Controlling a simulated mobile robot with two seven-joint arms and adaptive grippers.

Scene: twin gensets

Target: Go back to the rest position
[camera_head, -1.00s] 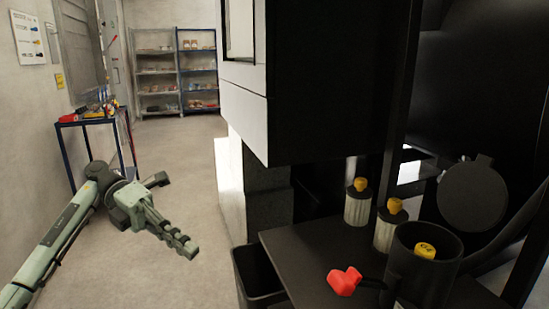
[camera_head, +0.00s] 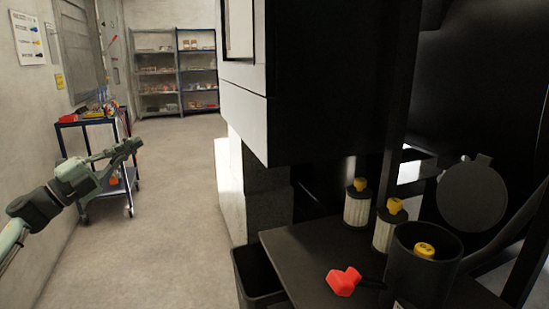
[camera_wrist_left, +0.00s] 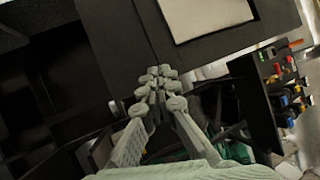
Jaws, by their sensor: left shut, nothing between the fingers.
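My left gripper (camera_head: 131,146) is at the left of the head view, raised in front of the tool cart, with its fingers pointing right. It is shut and empty. In the left wrist view its closed fingertips (camera_wrist_left: 158,88) meet at the middle, with nothing between them. My left arm comes in from the lower left edge. My right gripper shows in neither view.
A blue-framed tool cart (camera_head: 93,120) stands by the left wall, with shelves (camera_head: 160,75) at the back. On the right, a dark table (camera_head: 300,252) holds two yellow-topped filters, a red object (camera_head: 343,281) and a black cylinder (camera_head: 408,282). The floor between is clear.

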